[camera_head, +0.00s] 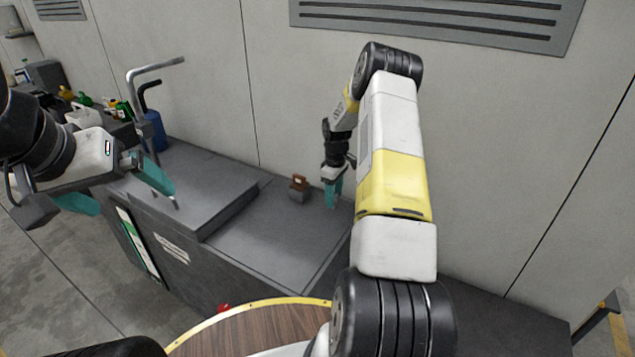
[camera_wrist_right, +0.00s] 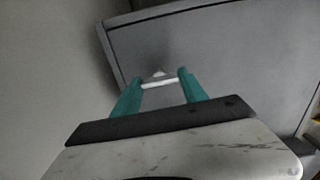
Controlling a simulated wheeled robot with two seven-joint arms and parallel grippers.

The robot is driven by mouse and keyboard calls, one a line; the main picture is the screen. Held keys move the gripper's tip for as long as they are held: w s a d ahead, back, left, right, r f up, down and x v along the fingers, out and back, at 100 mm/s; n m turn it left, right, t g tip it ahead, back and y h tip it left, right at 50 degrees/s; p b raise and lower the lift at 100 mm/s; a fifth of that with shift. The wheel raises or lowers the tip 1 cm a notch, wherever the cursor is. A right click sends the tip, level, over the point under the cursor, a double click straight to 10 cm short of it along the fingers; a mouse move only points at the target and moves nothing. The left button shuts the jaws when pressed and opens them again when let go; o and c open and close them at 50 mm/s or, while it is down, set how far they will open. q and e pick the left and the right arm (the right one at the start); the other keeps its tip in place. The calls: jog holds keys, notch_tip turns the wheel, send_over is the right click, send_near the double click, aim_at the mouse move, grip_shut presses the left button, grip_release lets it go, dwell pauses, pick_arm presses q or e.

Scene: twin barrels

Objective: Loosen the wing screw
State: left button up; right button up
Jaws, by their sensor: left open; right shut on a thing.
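My right gripper (camera_head: 334,193) points down over the grey bench top, close to the wall. In the right wrist view its teal fingers (camera_wrist_right: 159,83) are shut on a small pale metal piece (camera_wrist_right: 160,76), which looks like the wing screw. My left gripper (camera_head: 135,200) is open and empty, at the left near the bench's raised section.
A small brown and grey block (camera_head: 299,188) stands on the bench (camera_head: 265,235), left of my right gripper. A bent metal bar (camera_head: 133,95) rises at the raised section (camera_head: 190,190). Bottles and a blue container (camera_head: 155,130) stand behind. A round wooden top (camera_head: 250,328) is in front.

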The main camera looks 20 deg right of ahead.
jog(key=shift+f, duration=0.15)
jog(key=o, duration=1.4)
notch_tip(320, 180, up, 7)
jog(key=shift+f, duration=0.1)
jog(key=shift+r, duration=0.55)
